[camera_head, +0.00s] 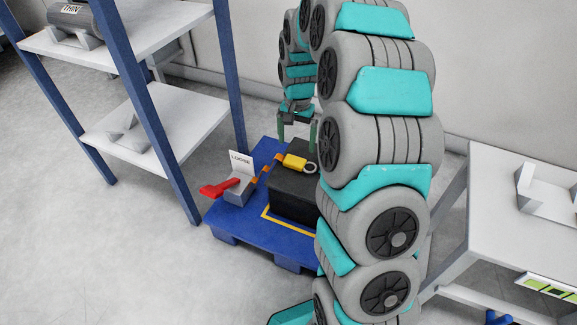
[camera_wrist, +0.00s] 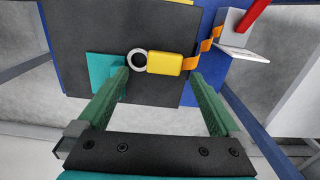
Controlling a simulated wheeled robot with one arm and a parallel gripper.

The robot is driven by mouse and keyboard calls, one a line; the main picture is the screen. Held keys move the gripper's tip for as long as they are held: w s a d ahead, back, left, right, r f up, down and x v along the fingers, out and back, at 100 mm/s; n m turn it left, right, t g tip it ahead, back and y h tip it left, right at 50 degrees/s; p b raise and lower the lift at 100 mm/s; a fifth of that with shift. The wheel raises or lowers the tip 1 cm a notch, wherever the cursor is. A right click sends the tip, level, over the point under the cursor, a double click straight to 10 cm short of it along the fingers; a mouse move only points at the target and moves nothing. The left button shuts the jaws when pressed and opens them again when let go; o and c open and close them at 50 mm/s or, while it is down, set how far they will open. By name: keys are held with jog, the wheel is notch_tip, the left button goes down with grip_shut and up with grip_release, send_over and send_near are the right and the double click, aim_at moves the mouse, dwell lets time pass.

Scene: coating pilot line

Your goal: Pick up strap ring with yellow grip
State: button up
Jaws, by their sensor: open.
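The strap ring is a pale metal ring (camera_wrist: 137,60) joined to a yellow grip (camera_wrist: 166,62), with an orange strap (camera_wrist: 207,41) running from the grip. It lies on top of a black box (camera_head: 289,196) on a blue pallet (camera_head: 236,221). In the head view the yellow grip (camera_head: 294,161) shows at the box's back edge. My gripper (camera_wrist: 155,78) is open and empty, its two green fingers pointing toward the ring and grip.
A grey block with a red lever (camera_head: 221,187) and a card reading "LOOSE" (camera_head: 241,162) stands on the pallet, left of the box. A blue-post shelf (camera_head: 160,120) stands at the left. A white table (camera_head: 515,205) is at the right. Open floor (camera_head: 120,240) lies front left.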

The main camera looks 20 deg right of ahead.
aim_at(295, 160)
jog(key=shift+w+d+f, duration=0.3)
jog(key=shift+w+f, duration=0.5)
jog(key=shift+w, duration=0.05)
jog(key=shift+w+f, duration=0.1)
jog(key=shift+f, duration=0.2)
notch_tip(295, 160, down, 7)
jog(key=shift+a+f, duration=0.1)
jog(key=shift+f, duration=0.05)
